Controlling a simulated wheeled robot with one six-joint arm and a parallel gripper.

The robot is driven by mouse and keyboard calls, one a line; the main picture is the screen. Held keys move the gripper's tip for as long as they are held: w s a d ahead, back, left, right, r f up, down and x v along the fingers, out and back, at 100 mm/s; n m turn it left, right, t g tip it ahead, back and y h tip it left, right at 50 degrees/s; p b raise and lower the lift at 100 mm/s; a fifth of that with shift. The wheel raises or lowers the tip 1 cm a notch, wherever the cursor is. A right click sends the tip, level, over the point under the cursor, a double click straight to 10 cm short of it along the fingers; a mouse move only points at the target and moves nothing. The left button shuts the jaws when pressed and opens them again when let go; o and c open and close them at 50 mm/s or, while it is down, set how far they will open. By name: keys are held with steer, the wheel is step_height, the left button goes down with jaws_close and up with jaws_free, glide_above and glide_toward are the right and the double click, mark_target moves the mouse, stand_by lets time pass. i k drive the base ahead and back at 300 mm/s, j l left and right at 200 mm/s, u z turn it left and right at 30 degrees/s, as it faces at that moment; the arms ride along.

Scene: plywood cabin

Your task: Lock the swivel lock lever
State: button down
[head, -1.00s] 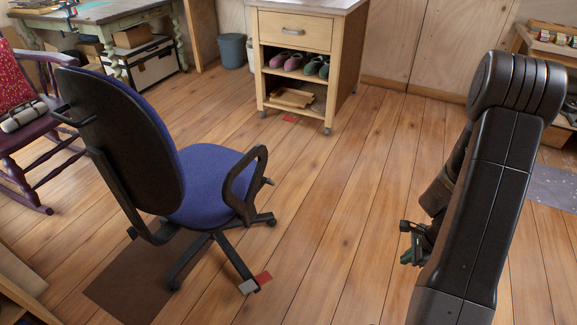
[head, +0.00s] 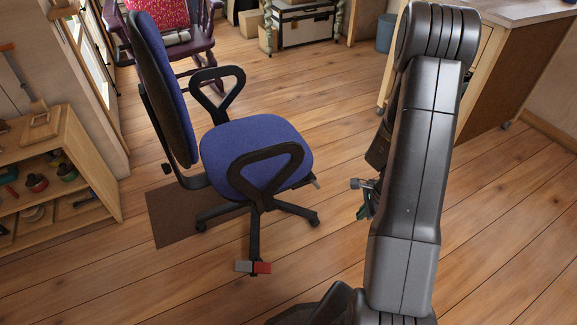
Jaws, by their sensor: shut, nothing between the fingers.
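A blue office chair (head: 258,150) with a black back stands left of centre. A two-part red and grey pedal-like lever (head: 253,267) sits at the foot of its nearest leg, close to the floor; I cannot tell its lock position. A small dark lever with a light tip (head: 316,184) sticks out under the right side of the seat. My gripper (head: 364,211) is small and partly hidden behind my arm. It is shut and empty, in the air right of the chair and apart from both levers.
A brown mat (head: 172,218) lies partly under the chair. A wooden shelf (head: 62,190) stands at the left, a red-purple rocking chair (head: 193,38) behind. A wooden cabinet (head: 510,75) is at the back right, partly behind my arm. The front right floor is clear.

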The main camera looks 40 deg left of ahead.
mark_target(314, 182)
steer(key=i+j+u, duration=0.1)
steer(key=i+u, duration=0.2)
steer(key=i, duration=0.15)
steer(key=i+u, duration=0.3)
steer(key=i+j, duration=0.05)
steer(key=i, duration=0.05)
